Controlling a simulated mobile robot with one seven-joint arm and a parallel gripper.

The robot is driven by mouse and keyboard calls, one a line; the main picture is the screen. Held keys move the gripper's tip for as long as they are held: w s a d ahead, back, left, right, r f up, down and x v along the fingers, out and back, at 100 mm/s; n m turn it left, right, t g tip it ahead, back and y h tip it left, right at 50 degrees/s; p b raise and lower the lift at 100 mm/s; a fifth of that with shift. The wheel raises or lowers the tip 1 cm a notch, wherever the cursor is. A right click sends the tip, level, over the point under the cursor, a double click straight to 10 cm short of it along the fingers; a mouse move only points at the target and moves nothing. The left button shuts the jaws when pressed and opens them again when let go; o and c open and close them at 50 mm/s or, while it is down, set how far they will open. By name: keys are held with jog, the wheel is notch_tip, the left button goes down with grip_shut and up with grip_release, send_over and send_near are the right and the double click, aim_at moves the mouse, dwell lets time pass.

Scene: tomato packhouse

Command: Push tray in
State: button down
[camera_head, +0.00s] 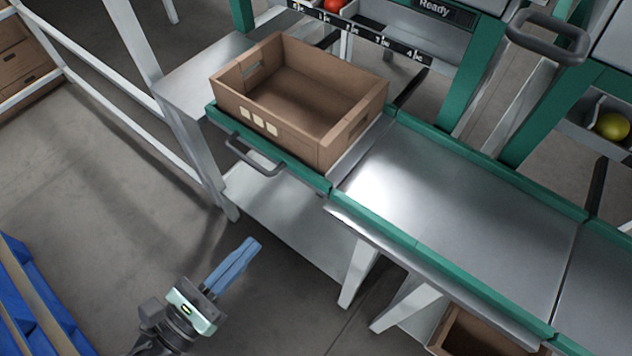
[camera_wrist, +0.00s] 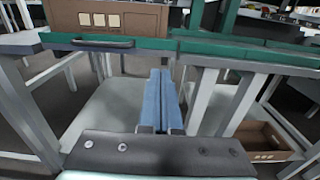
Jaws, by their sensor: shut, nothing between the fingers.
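The tray has a green front edge (camera_head: 305,174) with a dark grey handle (camera_head: 255,154). It sits at the left end of the metal line and bears an open, empty brown box (camera_head: 298,141) with pale square labels on its front. In the wrist view, the tray's green front (camera_wrist: 150,44), its handle (camera_wrist: 103,43) and the box (camera_wrist: 135,20) are ahead. My gripper (camera_head: 254,243) has blue fingers shut together, empty, below and in front of the tray, apart from it. The fingers (camera_wrist: 160,73) point towards the tray front. How far the tray stands out is unclear.
A steel surface with green rails (camera_head: 450,215) runs right of the tray. White legs (camera_head: 358,275) and a low shelf (camera_head: 285,215) stand under it. A brown box (camera_head: 478,335) is low right. The floor around my gripper is clear.

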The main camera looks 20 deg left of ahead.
aim_at(311, 181)
jog(key=b+x, duration=0.2)
jog(key=x, duration=1)
jog(key=shift+w+f, duration=0.15)
jog(key=shift+w, duration=0.1)
jog(key=shift+w+d+b, duration=0.25)
jog(key=shift+w+b, duration=0.05)
jog(key=shift+w, duration=0.3)
jog(key=shift+w+d, duration=0.25)
jog(key=shift+w, duration=0.2)
jog(key=b+x, duration=0.2)
jog(key=x, duration=1.8)
jog(key=shift+w+f, duration=0.1)
jog(key=shift+w, duration=0.05)
jog(key=shift+w+d, duration=0.1)
jog(key=shift+w, duration=0.25)
jog(key=shift+r, duration=0.4)
jog(key=shift+w+d, duration=0.1)
